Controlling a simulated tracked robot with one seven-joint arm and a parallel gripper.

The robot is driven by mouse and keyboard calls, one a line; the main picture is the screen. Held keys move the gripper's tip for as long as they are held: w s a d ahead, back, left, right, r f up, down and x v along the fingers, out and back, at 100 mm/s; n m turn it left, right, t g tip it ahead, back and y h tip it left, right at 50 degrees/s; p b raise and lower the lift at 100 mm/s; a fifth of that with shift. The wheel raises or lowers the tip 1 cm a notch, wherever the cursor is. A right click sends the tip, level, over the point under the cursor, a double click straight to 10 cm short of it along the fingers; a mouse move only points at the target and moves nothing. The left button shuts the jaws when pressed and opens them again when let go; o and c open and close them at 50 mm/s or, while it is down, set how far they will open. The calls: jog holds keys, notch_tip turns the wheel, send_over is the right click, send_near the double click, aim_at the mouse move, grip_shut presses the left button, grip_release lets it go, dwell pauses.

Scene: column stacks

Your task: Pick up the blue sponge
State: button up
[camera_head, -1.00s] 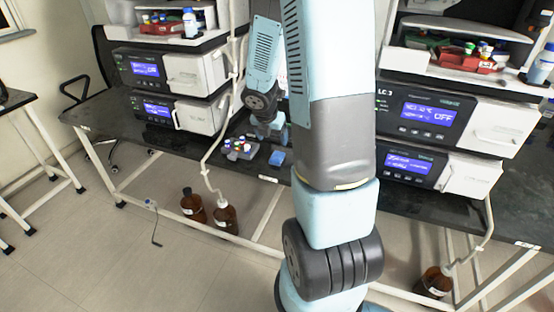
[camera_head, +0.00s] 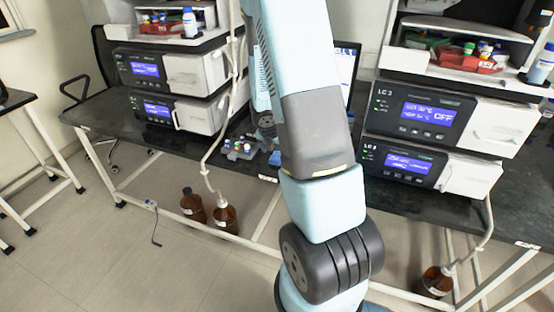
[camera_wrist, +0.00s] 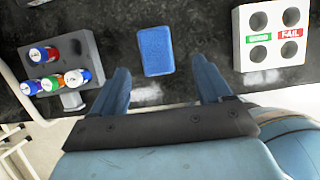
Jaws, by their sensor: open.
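The blue sponge (camera_wrist: 155,51) lies flat on the black benchtop in the wrist view, a small upright rectangle. In the head view a sliver of the sponge (camera_head: 275,158) shows beside my arm, which hides the rest. My gripper (camera_wrist: 163,78) is open in the wrist view, its two blue fingers pointing toward the sponge. The sponge is between the lines of the fingers, a little beyond their tips, and nothing is held. In the head view my arm hides the gripper's fingers.
Left of the sponge is a grey rack (camera_wrist: 63,66) with several coloured-cap vials. On the right is a white block (camera_wrist: 271,36) with round holes and green and red labels, one reading FAIL. The benchtop around the sponge is clear. Instrument stacks (camera_head: 172,90) stand on the bench.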

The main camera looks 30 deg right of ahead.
aim_at(276, 157)
jog(key=shift+a+x, duration=0.15)
jog(key=shift+x, duration=0.5)
jog(key=shift+a+x, duration=0.1)
jog(key=shift+x, duration=1.75)
jog(key=c, duration=1.2)
jog(key=shift+r, duration=0.15)
